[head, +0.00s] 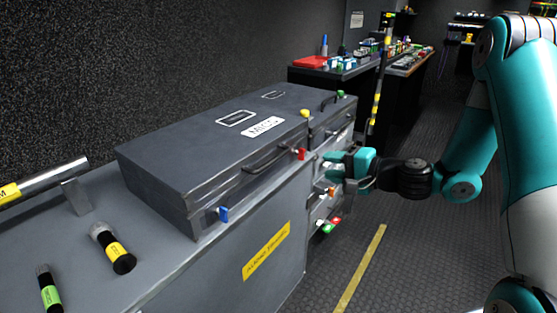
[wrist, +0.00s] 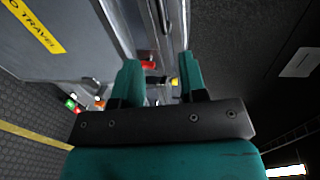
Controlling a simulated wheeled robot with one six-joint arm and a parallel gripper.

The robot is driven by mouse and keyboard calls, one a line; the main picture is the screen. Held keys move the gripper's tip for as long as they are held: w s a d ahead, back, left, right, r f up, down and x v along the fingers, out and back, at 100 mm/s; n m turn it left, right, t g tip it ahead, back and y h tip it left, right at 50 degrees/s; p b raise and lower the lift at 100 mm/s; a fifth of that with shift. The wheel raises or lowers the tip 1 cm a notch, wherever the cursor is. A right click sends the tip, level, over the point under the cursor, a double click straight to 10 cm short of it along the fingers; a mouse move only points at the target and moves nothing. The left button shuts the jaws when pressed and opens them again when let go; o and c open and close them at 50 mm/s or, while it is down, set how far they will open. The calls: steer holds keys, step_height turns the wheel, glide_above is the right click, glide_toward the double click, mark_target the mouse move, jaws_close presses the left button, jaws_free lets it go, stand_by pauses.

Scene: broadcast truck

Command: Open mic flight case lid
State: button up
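The mic flight case (head: 190,158) is a dark grey box with a white "MICS" label on top, lying on a grey cabinet in the head view. Its lid is down. A black handle (head: 268,158) is on its front, with a blue latch (head: 223,213) at the near end and a red latch (head: 300,154) at the far end. The red latch also shows in the wrist view (wrist: 148,65). My gripper (head: 331,164) is open and empty, in the aisle just right of the red latch and apart from the case handle. Its two teal fingers are spread in the wrist view.
A second grey case (head: 328,114) stands beyond, with drawers below it. The cabinet (head: 215,270) bears a yellow label. A cluttered desk (head: 345,75) is behind. The aisle floor (head: 420,250) is clear.

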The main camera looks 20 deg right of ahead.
mark_target(280, 157)
steer(key=p+x, duration=0.2)
steer(key=x, duration=1.4)
steer(key=shift+w+a+p, duration=0.1)
steer(key=shift+a+p, duration=0.1)
steer(key=shift+p, duration=0.15)
steer(key=shift+r, duration=0.1)
jaws_close()
